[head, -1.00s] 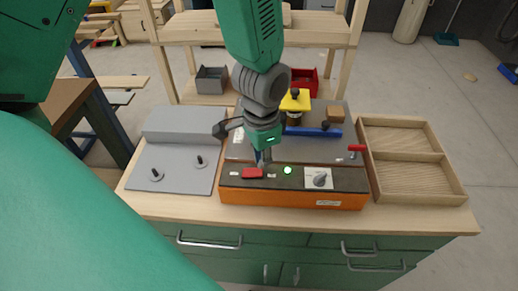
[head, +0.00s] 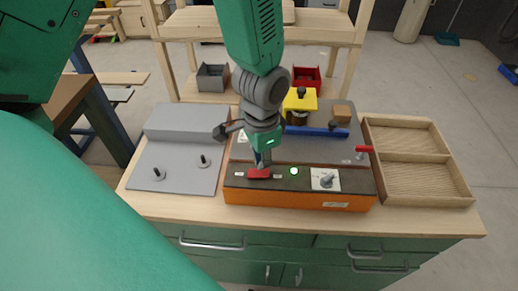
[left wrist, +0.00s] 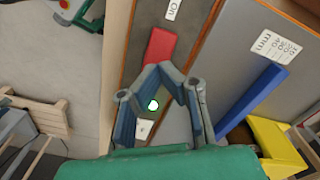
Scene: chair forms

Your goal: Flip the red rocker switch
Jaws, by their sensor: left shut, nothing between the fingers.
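The red rocker switch (head: 259,173) sits on the dark top of the orange control box (head: 300,198), between two small white labels. It also shows in the left wrist view (left wrist: 159,47), near a label reading "On" (left wrist: 173,9). My left gripper (head: 263,162) is shut and empty, pointing down at the back edge of the switch. In the left wrist view the fingertips (left wrist: 165,70) are close to one end of the switch; I cannot tell whether they touch it. A green lamp (head: 294,171) is lit right of the switch. My right gripper is not in view.
A rotary knob (head: 327,180) and a red-handled lever (head: 364,149) are right of the lamp. Behind are a blue bar (head: 317,131) and a yellow clamp (head: 300,101). A grey panel with pegs (head: 175,166) lies left, a wooden tray (head: 421,196) right.

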